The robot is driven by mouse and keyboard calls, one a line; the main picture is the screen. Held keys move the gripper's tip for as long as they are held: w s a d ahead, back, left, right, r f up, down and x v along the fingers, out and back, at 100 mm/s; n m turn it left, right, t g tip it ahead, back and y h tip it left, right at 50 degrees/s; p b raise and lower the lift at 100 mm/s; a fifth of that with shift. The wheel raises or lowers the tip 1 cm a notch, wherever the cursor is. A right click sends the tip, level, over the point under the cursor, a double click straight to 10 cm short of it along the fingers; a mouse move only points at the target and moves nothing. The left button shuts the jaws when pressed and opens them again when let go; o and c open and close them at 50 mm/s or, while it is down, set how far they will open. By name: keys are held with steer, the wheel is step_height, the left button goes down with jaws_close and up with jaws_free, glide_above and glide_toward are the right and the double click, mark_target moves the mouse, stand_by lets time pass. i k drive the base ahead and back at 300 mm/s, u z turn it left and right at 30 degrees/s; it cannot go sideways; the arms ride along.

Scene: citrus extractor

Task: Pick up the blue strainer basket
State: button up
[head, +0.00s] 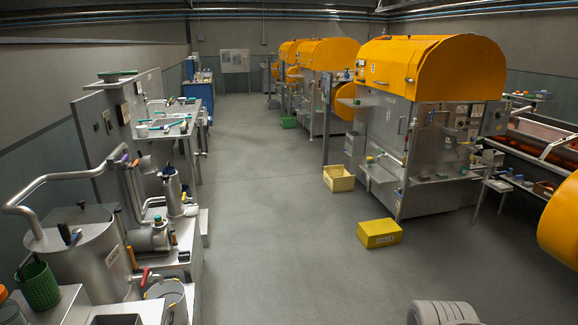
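I cannot make out a blue strainer basket in the head view. A green perforated basket (39,286) stands upright on a steel surface at the lower left, beside a large steel tank (85,255). Small teal and blue items lie on the steel bench (165,128) further back on the left, too small to identify. My gripper is not in view; only a pale rounded part, probably of my arm, shows at the bottom edge right of centre.
A wide clear grey floor aisle (262,215) runs down the middle. A yellow box (380,233) and an open yellow crate (339,178) stand on its right side. Orange-hooded machines (432,65) line the right. A green crate (288,121) sits further back.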

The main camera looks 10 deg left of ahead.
mark_target(169, 174)
steer(key=u, duration=0.45)
steer(key=i, duration=2.45)
steer(key=u, duration=1.05)
steer(key=i, duration=0.8)
steer(key=z, duration=0.85)
steer(key=i, duration=1.6)
steer(key=u, duration=3.9)
